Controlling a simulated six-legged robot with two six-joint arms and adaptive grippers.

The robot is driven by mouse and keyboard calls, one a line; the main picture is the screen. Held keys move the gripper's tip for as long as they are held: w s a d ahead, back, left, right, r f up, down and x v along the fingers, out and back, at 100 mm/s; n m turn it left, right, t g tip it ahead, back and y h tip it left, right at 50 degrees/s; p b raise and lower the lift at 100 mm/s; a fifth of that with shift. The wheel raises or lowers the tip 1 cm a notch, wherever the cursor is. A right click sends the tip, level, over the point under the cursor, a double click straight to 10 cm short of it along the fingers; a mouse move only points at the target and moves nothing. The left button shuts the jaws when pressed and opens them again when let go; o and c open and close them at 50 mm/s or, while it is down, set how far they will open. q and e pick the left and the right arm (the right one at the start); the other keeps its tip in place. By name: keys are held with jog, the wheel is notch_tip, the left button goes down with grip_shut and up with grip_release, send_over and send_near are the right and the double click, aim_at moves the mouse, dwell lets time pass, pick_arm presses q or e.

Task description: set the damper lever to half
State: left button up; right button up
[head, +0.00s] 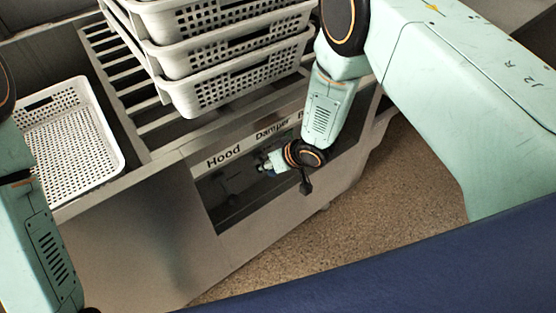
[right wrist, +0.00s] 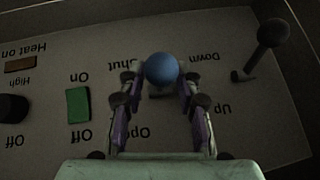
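The damper lever's round blue knob (right wrist: 162,68) shows in the right wrist view, in front of a grey panel marked Shut and Open, whose words appear upside down. My right gripper (right wrist: 159,80) has one finger on each side of the knob, with small gaps that suggest it is not clamped. The lever's stem is mostly hidden. In the head view my right gripper (head: 268,165) reaches into the dark recess under the Damper label (head: 272,132); the knob cannot be made out there. My left gripper is out of view; only its arm shows at the left.
A dark ball-ended lever (right wrist: 272,35) by Down and Up, a green switch (right wrist: 78,105) and a dark knob (right wrist: 13,108) share the panel. Stacked white perforated baskets (head: 240,85) stand above the recess; another basket (head: 72,185) sits at the left.

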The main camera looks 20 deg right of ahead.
jog(key=v, duration=1.1)
jog(key=shift+s, duration=0.15)
jog(key=shift+d, duration=0.1)
jog(key=s+d+f+m+g+h, duration=0.1)
jog(key=s+d+f+g, duration=0.1)
jog(key=s, duration=0.8)
jog(key=s+d+f+m+g+h, duration=0.1)
jog(key=s+f, duration=0.3)
jog(key=s, duration=0.6)
jog(key=s+d+f+m+g+h, duration=0.2)
jog(key=s+d+f+g, duration=0.1)
jog(key=s, duration=0.7)
jog(key=shift+s+d+f+h, duration=0.3)
jog(key=shift+s+d+f, duration=0.1)
jog(key=shift+d, duration=0.2)
